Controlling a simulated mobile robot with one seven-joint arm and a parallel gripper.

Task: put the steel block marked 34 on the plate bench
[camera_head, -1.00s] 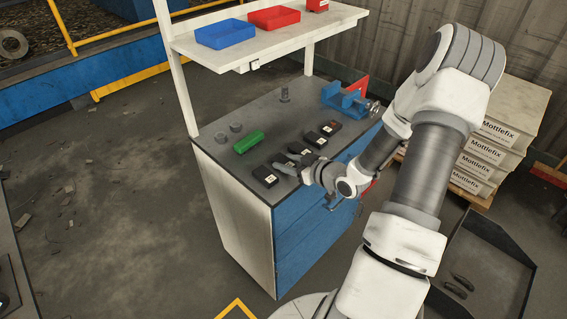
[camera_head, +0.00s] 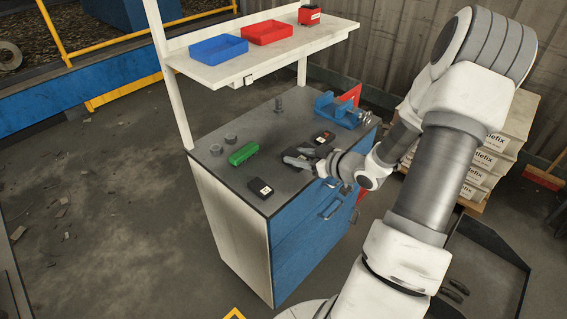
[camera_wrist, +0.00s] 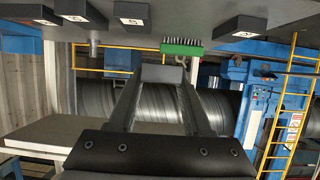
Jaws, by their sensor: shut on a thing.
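My gripper (camera_head: 298,157) is over the front of the grey-topped workbench (camera_head: 283,122). In the wrist view my gripper (camera_wrist: 160,82) is shut on a dark grey block (camera_wrist: 164,73), held between the fingertips. No number shows on the block, and in the head view I cannot separate it from the fingers. A dark block with a white label (camera_head: 260,188) lies alone near the front left corner. Another dark block (camera_head: 323,137) lies behind the gripper, with one partly hidden beside the fingers. Their numbers are too small to read. I cannot tell which bench is the plate bench.
A green brush (camera_head: 243,153) and grey round pieces lie left of the gripper. A blue vise (camera_head: 338,110) stands at the back right. A shelf (camera_head: 262,60) with a blue tray (camera_head: 219,48) and red tray (camera_head: 268,33) overhangs the back. The left floor is mostly clear.

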